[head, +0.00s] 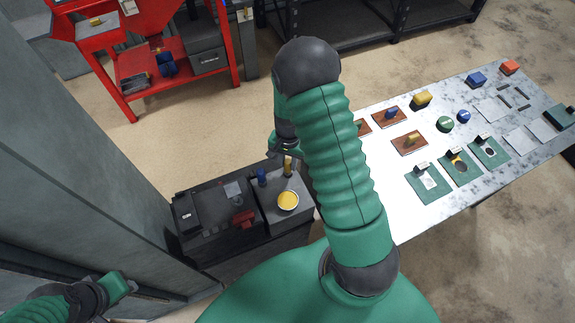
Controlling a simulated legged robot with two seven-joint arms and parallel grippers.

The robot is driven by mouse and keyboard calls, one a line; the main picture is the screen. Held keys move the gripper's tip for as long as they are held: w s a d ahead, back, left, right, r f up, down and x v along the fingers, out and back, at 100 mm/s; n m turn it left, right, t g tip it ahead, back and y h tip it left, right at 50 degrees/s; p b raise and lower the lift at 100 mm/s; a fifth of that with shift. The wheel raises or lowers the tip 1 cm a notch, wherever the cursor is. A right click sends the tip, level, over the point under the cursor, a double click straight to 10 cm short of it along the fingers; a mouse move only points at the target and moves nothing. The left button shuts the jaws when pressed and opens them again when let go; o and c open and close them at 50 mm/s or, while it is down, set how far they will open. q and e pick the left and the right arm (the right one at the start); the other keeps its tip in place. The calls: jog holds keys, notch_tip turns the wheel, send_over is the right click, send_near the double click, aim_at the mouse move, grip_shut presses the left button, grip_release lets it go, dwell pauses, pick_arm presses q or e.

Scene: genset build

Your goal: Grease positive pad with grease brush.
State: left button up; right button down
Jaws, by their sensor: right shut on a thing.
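My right gripper (285,153) is above the dark box-shaped unit (222,243) at lower centre, partly hidden by my own green arm. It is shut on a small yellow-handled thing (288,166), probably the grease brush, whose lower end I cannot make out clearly. Just below stands an open round tin (288,200) with yellow contents, on the unit's grey top. A small blue upright piece (262,177) stands to the left of the yellow handle. A red part (243,218) sits on the unit. I cannot tell which part is the positive pad. My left gripper (128,287) is at lower left, away from the unit.
A pale table (387,171) at right holds brown boards, green mats and several small coloured parts. A red shelf rack (128,95) stands at upper left, and dark shelving (345,22) at the back. A grey panel (110,150) borders the left. Open floor lies between.

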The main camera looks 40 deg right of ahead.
jog(key=shift+r, duration=0.15)
jog(key=shift+r+p, duration=2.75)
jog(key=shift+r, duration=0.2)
jog(key=shift+f, duration=0.1)
jog(key=c, duration=1.7)
grip_release()
grip_shut()
